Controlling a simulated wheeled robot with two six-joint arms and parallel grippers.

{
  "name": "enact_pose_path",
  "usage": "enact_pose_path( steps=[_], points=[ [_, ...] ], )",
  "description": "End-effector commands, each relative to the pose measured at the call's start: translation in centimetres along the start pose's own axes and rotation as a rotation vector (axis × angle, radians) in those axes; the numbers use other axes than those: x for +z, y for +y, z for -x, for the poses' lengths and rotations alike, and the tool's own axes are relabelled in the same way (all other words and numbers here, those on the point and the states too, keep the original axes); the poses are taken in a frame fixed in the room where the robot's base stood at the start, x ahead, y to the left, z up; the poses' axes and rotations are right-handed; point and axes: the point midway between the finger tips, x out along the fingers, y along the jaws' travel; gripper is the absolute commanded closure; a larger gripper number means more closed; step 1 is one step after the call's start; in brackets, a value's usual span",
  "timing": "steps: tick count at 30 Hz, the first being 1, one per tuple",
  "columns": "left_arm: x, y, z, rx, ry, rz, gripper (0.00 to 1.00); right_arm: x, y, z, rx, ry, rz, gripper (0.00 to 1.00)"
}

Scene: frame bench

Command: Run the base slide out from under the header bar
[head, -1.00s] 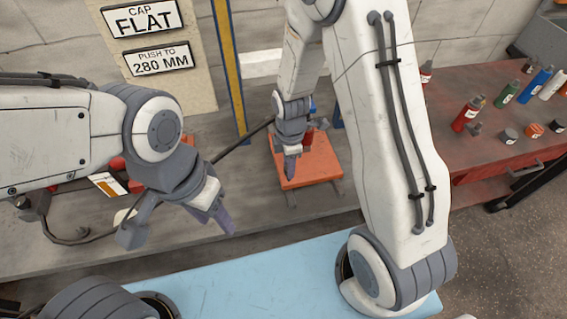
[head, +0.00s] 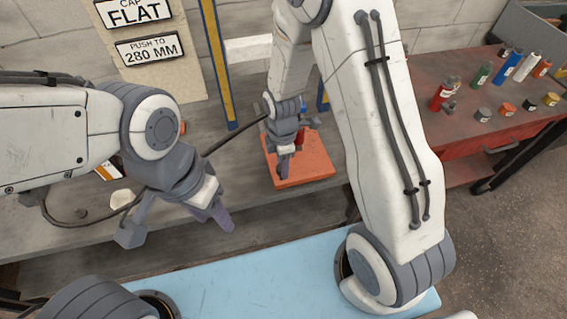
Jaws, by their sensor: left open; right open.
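The orange-red plate, seemingly the base slide (head: 312,172), lies on the grey bench at the middle of the head view, near the front edge. My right gripper (head: 284,165) points down over it, its fingertips at or just above the plate; I cannot tell whether they touch. It is open. A small red and blue part stands behind that gripper, mostly hidden. My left gripper (head: 178,226) is open and empty, to the left and nearer me. A blue and yellow post (head: 218,70) stands behind the plate. The header bar cannot be made out.
A sign plate reading "PUSH TO 280 MM" (head: 148,49) hangs at the back left. A dark cable runs behind my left gripper. A red-fronted table (head: 475,145) with several bottles and small jars is at right. A light blue surface (head: 250,285) lies in front.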

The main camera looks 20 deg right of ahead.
Motion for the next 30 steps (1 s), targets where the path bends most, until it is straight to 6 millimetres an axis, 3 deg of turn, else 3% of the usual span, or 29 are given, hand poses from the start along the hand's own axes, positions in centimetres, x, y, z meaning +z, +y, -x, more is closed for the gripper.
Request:
enact_pose_path(
  steps=[13, 24, 30],
  points=[
    [0.0, 0.0, 0.0, 0.000, 0.000, 0.000, 0.50, -0.1, 0.1, 0.5, 0.004, 0.002, 0.001, 0.31],
    [0.0, 0.0, 0.0, 0.000, 0.000, 0.000, 0.50, 0.0, 0.1, 7.3, 0.008, 0.002, 0.000, 0.31],
    [0.0, 0.0, 0.1, 0.000, 0.000, 0.000, 0.50, 0.0, 0.0, 9.8, 0.004, 0.001, 0.000, 0.31]
  ],
)
